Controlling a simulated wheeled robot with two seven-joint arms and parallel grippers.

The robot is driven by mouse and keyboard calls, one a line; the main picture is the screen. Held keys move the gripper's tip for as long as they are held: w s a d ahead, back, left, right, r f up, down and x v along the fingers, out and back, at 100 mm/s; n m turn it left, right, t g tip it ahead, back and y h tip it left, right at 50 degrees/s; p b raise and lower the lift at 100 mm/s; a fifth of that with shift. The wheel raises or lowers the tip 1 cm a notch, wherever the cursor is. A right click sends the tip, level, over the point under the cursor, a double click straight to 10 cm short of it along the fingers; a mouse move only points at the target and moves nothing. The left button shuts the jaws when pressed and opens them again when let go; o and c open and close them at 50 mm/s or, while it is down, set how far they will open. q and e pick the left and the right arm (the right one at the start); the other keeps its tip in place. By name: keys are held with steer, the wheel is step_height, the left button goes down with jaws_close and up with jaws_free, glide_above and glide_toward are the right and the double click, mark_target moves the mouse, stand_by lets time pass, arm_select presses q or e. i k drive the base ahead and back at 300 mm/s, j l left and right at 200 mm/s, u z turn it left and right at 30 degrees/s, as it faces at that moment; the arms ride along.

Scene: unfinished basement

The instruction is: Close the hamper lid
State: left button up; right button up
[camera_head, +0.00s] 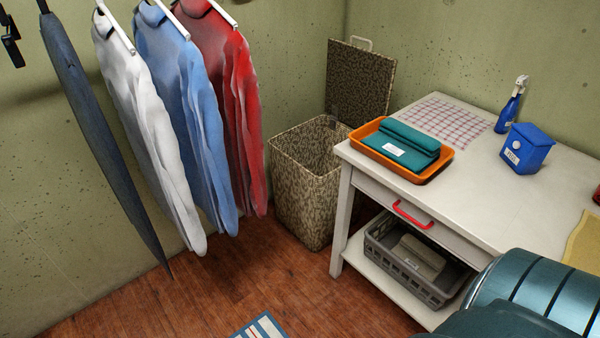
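The hamper (304,190) is a tall brown mottled basket standing on the floor in the corner, left of the white table. Its lid (357,85) is open and stands upright at the back, with a pale handle (356,43) on its top edge. The hamper's mouth is uncovered, and its dark inside shows in part. The table and the orange tray hide some of its right side. Neither of my grippers can be made out in this view.
Hanging shirts, including a red one (223,100), are left of the hamper. The white table (480,193) holds an orange tray (431,172), a blue spray bottle (507,113) and a blue box (526,149). A grey crate (397,268) sits below. Wooden floor (220,290) is largely clear.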

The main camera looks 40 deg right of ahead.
mark_target(359, 81)
steer(key=z, duration=1.55)
steer(key=i+j, duration=0.15)
steer(key=i, duration=0.6)
steer(key=i+j, duration=0.15)
steer(key=i, duration=0.55)
steer(key=z, duration=1.15)
